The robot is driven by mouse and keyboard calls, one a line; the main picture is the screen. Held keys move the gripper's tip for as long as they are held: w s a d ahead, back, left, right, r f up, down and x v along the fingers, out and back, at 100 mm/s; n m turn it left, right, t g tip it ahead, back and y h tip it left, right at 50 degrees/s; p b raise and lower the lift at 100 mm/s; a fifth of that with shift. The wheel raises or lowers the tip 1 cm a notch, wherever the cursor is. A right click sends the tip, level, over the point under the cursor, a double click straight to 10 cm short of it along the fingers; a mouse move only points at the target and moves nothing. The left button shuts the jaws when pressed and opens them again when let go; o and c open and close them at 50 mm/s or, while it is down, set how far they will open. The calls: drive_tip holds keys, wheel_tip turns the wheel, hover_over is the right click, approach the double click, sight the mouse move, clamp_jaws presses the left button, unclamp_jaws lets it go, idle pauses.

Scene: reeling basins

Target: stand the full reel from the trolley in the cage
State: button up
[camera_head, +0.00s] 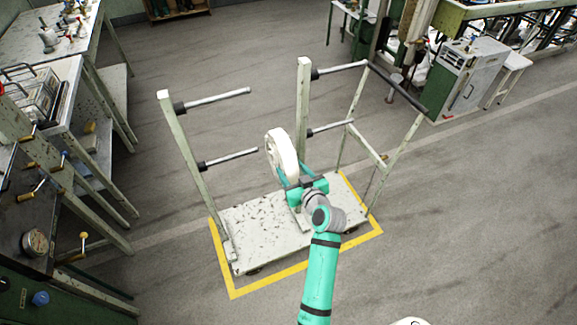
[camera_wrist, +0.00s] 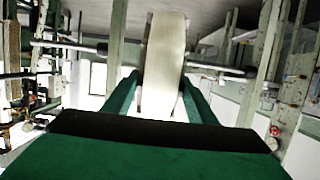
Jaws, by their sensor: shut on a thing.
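The full reel (camera_head: 281,155) is a white, wheel-like ring standing upright over the trolley's platform. My gripper (camera_head: 288,183) is shut on its lower edge from below. In the wrist view the pale reel (camera_wrist: 165,60) rises between the two green fingers (camera_wrist: 165,98). The trolley (camera_head: 255,232) has a worn white platform, pale green posts and grey pegs with dark collars. A lower left peg (camera_head: 230,159) ends close to the reel's left side; I cannot tell whether they touch. I cannot make out the cage for certain.
Yellow floor tape (camera_head: 262,284) frames the trolley. At the left are benches (camera_head: 62,70) with a wire rack (camera_head: 36,92) and a dark machine (camera_head: 40,215) with handles. A green and white cabinet (camera_head: 465,80) stands at the upper right. The grey floor on the right is clear.

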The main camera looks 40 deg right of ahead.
drive_tip(key=v, duration=0.7)
drive_tip(key=shift+s+a+r, duration=0.1)
drive_tip(key=shift+s+r, duration=0.05)
drive_tip(key=shift+s, duration=0.15)
drive_tip(key=shift+v, duration=0.9)
drive_tip(key=shift+w, duration=0.1)
drive_tip(key=w+a+f+n+y, duration=0.1)
drive_tip(key=w+a+f, duration=0.4)
drive_tip(key=a, duration=0.4)
drive_tip(key=w+a+f+n+y, duration=0.1)
drive_tip(key=w+a+f, duration=0.2)
drive_tip(key=a+f, duration=0.9)
drive_tip(key=a, duration=0.3)
drive_tip(key=s+a+f+n+y, duration=0.1)
drive_tip(key=a+f, duration=0.2)
drive_tip(key=a, duration=0.3)
drive_tip(key=s+a+f+y, duration=0.1)
drive_tip(key=a+f, duration=0.3)
drive_tip(key=a, duration=0.3)
drive_tip(key=shift+s+a+f+t, duration=0.2)
drive_tip(key=shift+a+f+t, duration=0.1)
drive_tip(key=shift+f, duration=0.05)
